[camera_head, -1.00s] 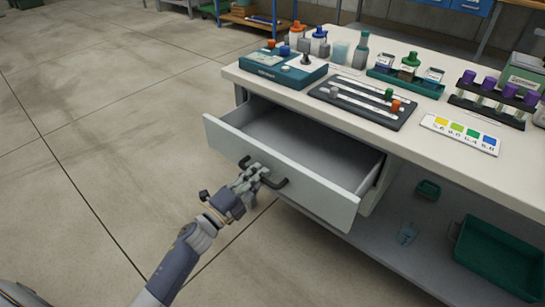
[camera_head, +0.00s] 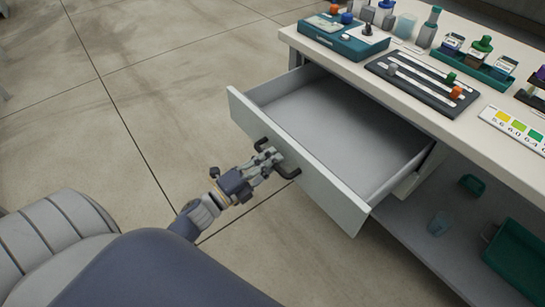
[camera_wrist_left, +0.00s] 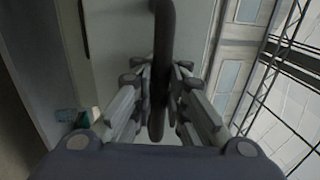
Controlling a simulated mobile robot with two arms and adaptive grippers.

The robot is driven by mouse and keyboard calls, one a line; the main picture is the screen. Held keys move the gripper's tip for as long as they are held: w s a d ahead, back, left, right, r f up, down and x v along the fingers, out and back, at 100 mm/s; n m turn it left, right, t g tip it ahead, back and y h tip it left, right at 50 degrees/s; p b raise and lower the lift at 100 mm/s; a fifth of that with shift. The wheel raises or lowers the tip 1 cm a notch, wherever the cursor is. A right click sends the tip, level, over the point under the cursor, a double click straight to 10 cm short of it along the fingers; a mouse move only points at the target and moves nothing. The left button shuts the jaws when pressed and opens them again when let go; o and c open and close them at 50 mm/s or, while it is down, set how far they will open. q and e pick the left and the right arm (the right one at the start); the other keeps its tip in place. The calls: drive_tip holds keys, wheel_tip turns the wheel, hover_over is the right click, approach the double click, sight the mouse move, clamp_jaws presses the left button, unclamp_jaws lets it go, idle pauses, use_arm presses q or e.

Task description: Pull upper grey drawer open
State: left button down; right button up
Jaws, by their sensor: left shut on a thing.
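The upper grey drawer (camera_head: 320,184) is pulled well out from under the bench top, and its inside is empty. Its dark bar handle (camera_head: 287,173) is on the front panel. My left gripper (camera_head: 268,160) is shut on this handle. In the left wrist view the fingers (camera_wrist_left: 160,90) close on both sides of the dark handle (camera_wrist_left: 162,35), with the grey drawer front behind it. My right gripper is not seen.
The bench top (camera_head: 440,116) holds a teal device (camera_head: 345,38), a dark slider board (camera_head: 424,84), a green tray of bottles (camera_head: 470,66) and a colour card (camera_head: 515,127). The floor left of the drawer is clear.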

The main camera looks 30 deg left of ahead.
use_arm(q)
drive_tip(key=c, duration=1.6)
unclamp_jaws()
drive_tip(key=shift+f, duration=0.1)
drive_tip(key=v, duration=1.2)
